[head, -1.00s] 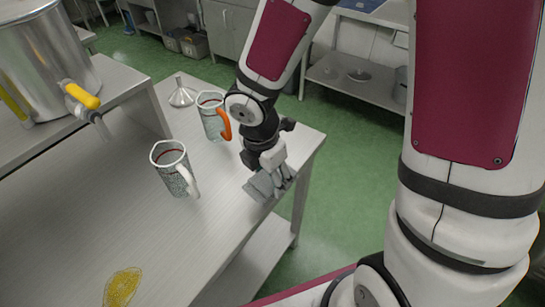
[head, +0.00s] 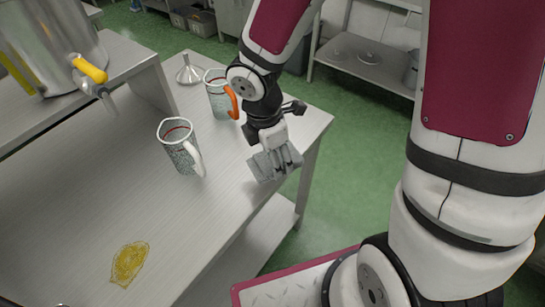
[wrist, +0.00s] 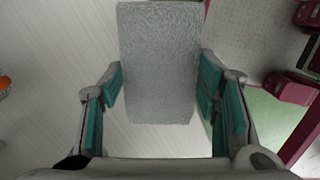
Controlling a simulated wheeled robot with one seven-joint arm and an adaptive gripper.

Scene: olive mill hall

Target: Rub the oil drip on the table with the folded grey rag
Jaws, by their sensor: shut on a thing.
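The folded grey rag (head: 266,164) is held in my gripper (head: 279,165) near the right edge of the metal table (head: 150,210). In the wrist view the rag (wrist: 158,65) fills the space between the two teal-padded fingers of my gripper (wrist: 160,95). I cannot tell in the head view whether the rag touches the tabletop. The yellow oil drip (head: 129,263) lies on the table at the lower left, well apart from the rag. The drip is not in the wrist view.
A speckled jug with a white handle (head: 180,146) stands left of my gripper. Another jug with an orange handle (head: 219,95) and a metal funnel (head: 188,70) stand behind. A steel vat with a yellow-handled tap (head: 90,69) is at upper left. The tabletop between jug and drip is clear.

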